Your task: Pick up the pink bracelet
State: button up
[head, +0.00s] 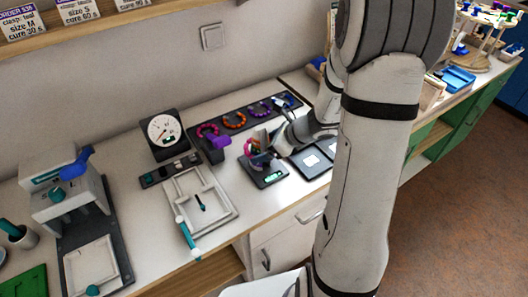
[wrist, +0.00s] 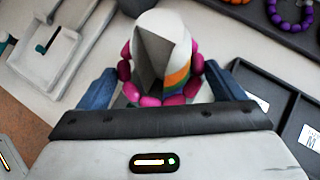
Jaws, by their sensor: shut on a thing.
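The pink bracelet (wrist: 150,101) is a ring of magenta beads between the two blue fingers of my gripper (wrist: 160,88) in the wrist view. The fingers are shut on its outer sides. A white and grey piece (wrist: 158,30) with coloured stripes shows inside the ring; I cannot tell whether the beads touch it. In the head view the bracelet (head: 249,149) is at my gripper (head: 262,148), over or on a black scale (head: 268,178) with a green display. My arm and gripper hide part of it there.
Behind stands a dark strip (head: 237,117) with several bead rings, one of them pink beside a purple piece (head: 219,142). Dark trays (head: 311,161) lie right of the scale. A white frame (head: 213,212) lies left, and a dial gauge (head: 163,131) stands behind it.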

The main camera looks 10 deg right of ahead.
notch_tip(320, 180, up, 14)
jog(key=p, duration=0.2)
jog(key=w+f+m+t+h, duration=0.3)
jog(key=w+f+m+h, duration=0.1)
jog(key=w+f+m, duration=0.4)
notch_tip(320, 180, up, 9)
jog(key=n+p, duration=0.1)
jog(key=p, duration=0.6)
notch_tip(320, 180, down, 8)
jog(key=b, duration=0.6)
jog(key=shift+w+b, duration=0.35)
jog(key=shift+w, duration=0.1)
